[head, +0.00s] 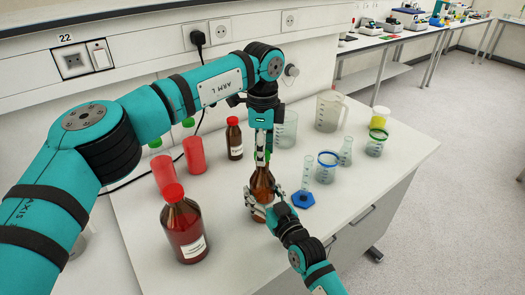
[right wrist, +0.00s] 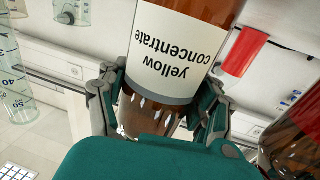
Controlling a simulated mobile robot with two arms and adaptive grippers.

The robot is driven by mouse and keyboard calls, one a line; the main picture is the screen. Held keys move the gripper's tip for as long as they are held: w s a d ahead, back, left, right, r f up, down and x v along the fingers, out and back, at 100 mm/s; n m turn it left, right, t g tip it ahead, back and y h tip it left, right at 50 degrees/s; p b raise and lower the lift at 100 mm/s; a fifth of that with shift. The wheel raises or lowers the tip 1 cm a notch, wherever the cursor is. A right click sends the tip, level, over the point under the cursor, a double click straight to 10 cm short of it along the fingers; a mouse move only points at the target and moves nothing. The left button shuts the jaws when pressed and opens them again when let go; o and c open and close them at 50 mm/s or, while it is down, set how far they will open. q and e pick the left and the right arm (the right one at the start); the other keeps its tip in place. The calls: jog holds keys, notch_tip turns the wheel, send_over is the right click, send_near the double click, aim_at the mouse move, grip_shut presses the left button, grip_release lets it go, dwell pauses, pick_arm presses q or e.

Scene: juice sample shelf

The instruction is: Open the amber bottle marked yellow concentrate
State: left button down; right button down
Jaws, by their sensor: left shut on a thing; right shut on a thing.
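The amber bottle (head: 262,184) stands upright near the middle of the bench in the head view. The right wrist view shows its white label (right wrist: 178,47), reading "yellow concentrate", upside down. My right gripper (head: 256,205) is shut around the lower body of the bottle, with a finger on each side in the right wrist view. My left gripper (head: 263,150) points down from above and is shut at the top of the bottle. Its fingers hide the cap, so I cannot tell whether the cap is still seated on the neck.
A large red-capped brown bottle (head: 184,228) and a smaller brown bottle (head: 234,140) stand to the left, with red cylinders (head: 194,155). To the right are a blue-based cylinder (head: 304,185), beakers (head: 327,168) and a jug (head: 329,112).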

pick_arm(q)
jog(key=shift+r, duration=0.1)
pick_arm(e)
jog(key=shift+f, duration=0.1)
pick_arm(q)
jog(key=shift+r, duration=1.9)
pick_arm(e)
jog(key=shift+c, duration=0.6)
grip_release()
